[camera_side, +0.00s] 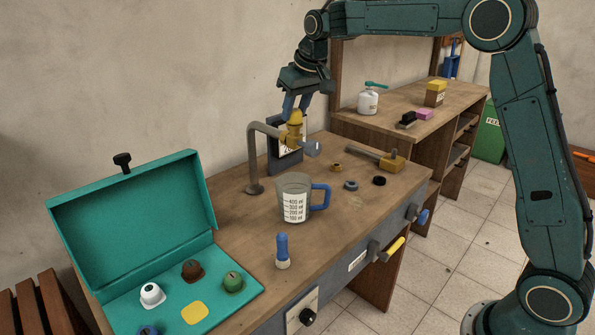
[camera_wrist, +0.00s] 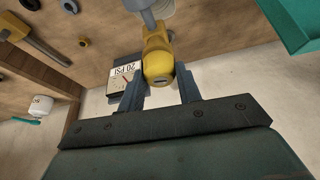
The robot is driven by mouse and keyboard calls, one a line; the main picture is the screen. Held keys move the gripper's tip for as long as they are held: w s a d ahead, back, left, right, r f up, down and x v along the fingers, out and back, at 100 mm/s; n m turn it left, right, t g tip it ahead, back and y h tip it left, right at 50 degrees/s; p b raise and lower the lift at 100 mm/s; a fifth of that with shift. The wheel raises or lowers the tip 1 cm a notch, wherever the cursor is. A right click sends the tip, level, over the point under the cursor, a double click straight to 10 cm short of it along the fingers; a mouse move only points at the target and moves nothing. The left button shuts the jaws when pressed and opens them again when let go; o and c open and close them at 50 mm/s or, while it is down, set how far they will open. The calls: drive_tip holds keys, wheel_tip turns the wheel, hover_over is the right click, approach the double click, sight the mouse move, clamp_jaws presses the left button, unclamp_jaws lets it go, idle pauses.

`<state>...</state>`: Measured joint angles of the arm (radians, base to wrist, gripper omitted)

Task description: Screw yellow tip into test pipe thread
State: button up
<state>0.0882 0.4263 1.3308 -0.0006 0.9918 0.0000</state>
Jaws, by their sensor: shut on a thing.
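The yellow tip (camera_side: 294,122) is between the blue-grey fingers of my gripper (camera_side: 295,107), above the bench at the bent grey test pipe (camera_side: 253,160). In the wrist view, my gripper (camera_wrist: 160,88) has a finger on each side of the yellow tip (camera_wrist: 158,66). The tip's far end meets or overlaps the grey pipe end (camera_wrist: 150,18). I cannot tell how far any thread is engaged. A dark gauge box (camera_side: 273,160) stands behind the tip; its 20 PSI face (camera_wrist: 125,72) shows in the wrist view.
A measuring jug (camera_side: 293,205) with a blue handle stands in front of the pipe. An open teal case (camera_side: 135,215) holds white, brown, green and blue tips and an empty yellow spot (camera_side: 195,312). Small rings and a brass-headed tool (camera_side: 391,161) lie right. A blue-topped bottle (camera_side: 282,250) stands in front.

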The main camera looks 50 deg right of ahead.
drive_tip(key=shift+a+m+h, duration=0.1)
drive_tip(key=shift+m+h, duration=0.2)
drive_tip(key=shift+m, duration=0.4)
drive_tip(key=shift+m+h, duration=0.3)
drive_tip(key=shift+m, duration=0.5)
drive_tip(key=shift+m+g, duration=0.4)
drive_tip(key=shift+m, duration=0.5)
drive_tip(key=shift+a+h, duration=0.1)
drive_tip(key=shift+h, duration=0.2)
drive_tip(key=shift+m, duration=0.8)
drive_tip(key=shift+m+h, duration=0.4)
